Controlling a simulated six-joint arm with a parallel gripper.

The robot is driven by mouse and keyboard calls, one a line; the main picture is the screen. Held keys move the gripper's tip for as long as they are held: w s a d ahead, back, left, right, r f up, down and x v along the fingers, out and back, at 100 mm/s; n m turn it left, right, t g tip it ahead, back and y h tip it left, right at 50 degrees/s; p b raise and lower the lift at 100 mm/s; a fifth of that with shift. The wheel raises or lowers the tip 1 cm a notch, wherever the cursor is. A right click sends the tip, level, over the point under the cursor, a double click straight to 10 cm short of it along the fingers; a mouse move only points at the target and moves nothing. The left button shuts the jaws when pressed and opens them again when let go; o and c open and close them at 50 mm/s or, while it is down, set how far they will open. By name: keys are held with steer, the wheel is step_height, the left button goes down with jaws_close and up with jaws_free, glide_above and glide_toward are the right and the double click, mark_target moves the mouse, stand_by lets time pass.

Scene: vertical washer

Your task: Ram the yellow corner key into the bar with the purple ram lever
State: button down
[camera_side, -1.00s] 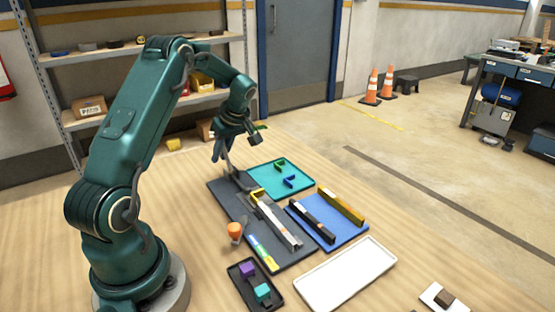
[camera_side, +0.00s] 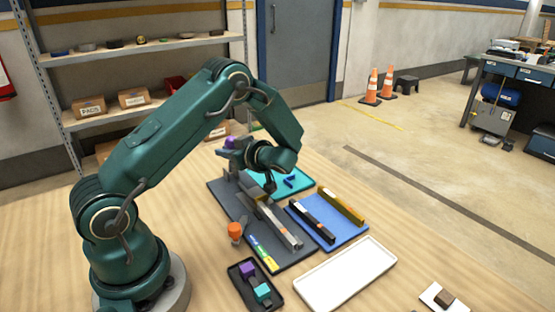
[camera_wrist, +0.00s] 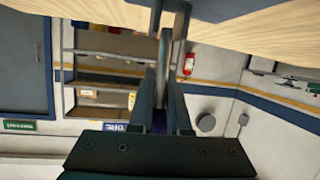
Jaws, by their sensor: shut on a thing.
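The purple ram lever (camera_side: 231,142) shows as a purple knob at the far end of the dark fixture plate (camera_side: 270,251). My gripper (camera_wrist: 167,42) is turned nearly level and is shut on the lever; its grey shaft (camera_wrist: 163,58) runs between the fingers in the wrist view. The silver-grey bar (camera_side: 282,226) lies along the fixture plate, its far end beneath my wrist. The yellow corner key is hidden behind my wrist in the side view, so how deep it sits in the bar cannot be told.
A teal tray (camera_side: 306,185) holds a blue corner key (camera_side: 290,182). A blue mat (camera_side: 338,234) carries a black bar (camera_side: 311,222) and a gold bar (camera_side: 341,205). An orange knob (camera_side: 235,231), black tray (camera_side: 243,287) with blocks and empty white tray (camera_side: 345,273) stand nearer.

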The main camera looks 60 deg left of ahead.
steer(key=shift+d+r+y, duration=0.2)
steer(key=shift+d+y, duration=0.15)
steer(key=shift+y, duration=0.45)
steer(key=shift+s, duration=0.1)
steer(key=c, duration=0.9)
jaws_free()
steer(key=shift+f, duration=0.1)
steer(key=shift+v, duration=4.05)
